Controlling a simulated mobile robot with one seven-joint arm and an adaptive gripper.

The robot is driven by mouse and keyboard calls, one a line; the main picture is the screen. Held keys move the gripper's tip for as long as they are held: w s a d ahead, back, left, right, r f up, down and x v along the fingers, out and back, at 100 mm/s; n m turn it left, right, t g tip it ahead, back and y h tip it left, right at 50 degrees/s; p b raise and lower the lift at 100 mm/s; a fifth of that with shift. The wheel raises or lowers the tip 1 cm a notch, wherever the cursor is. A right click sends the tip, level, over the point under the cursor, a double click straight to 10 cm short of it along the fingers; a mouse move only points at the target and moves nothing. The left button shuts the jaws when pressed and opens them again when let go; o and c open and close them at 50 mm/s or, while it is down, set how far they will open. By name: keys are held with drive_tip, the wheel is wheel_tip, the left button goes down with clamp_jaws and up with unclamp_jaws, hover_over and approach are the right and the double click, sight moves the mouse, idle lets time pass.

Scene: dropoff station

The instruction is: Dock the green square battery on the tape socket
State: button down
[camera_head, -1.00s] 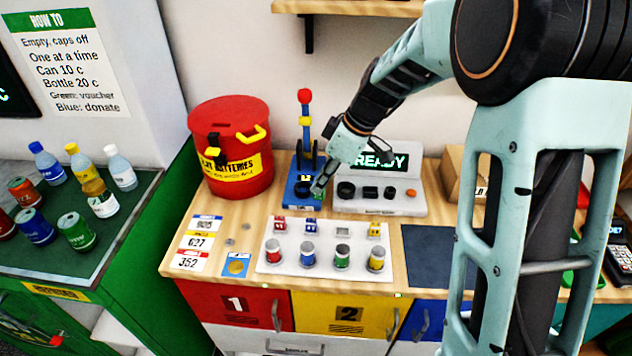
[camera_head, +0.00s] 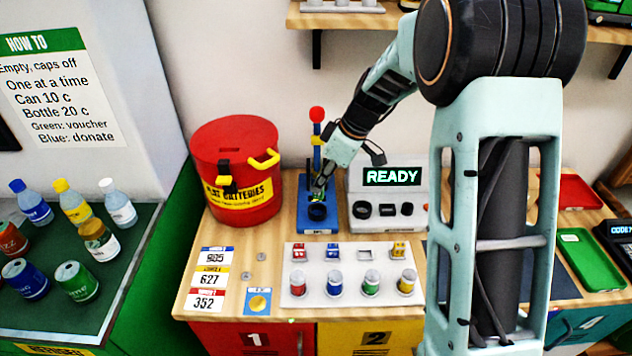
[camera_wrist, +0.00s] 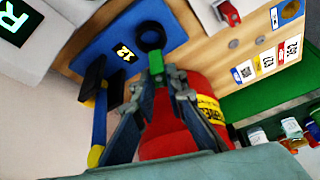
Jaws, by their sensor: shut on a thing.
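My gripper (camera_wrist: 158,78) is shut on the green square battery (camera_wrist: 159,72), a small green block between the fingertips in the wrist view. My gripper shows in the head view (camera_head: 322,182) over the blue stand (camera_head: 305,224), behind its black ring (camera_head: 317,212). In the wrist view the battery appears close to that ring (camera_wrist: 151,37), apparently above the blue base; contact is unclear. The grey READY station (camera_head: 384,219) has several black sockets (camera_head: 362,210) and an orange round part. I cannot tell which socket is the tape one.
A white tray (camera_head: 312,252) holds small batteries and has one empty square slot (camera_head: 365,254). A red lidded bin (camera_head: 238,160) stands left of the blue stand, whose upright lever (camera_head: 317,135) has a red knob. Number cards (camera_head: 212,279) lie at the left.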

sight(320, 199)
drive_tip(key=shift+w+a+f, duration=0.1)
drive_tip(key=shift+w+a, duration=0.05)
drive_tip(key=shift+w, duration=0.25)
drive_tip(key=shift+f+b, duration=1.3)
drive_tip(key=shift+f, duration=1.6)
drive_tip(key=shift+b, duration=0.8)
drive_tip(key=shift+f+b, duration=0.55)
drive_tip(key=shift+b, duration=0.1)
drive_tip(key=c, duration=2.2)
unclamp_jaws()
drive_tip(key=shift+c, duration=0.2)
drive_tip(key=shift+r, duration=0.1)
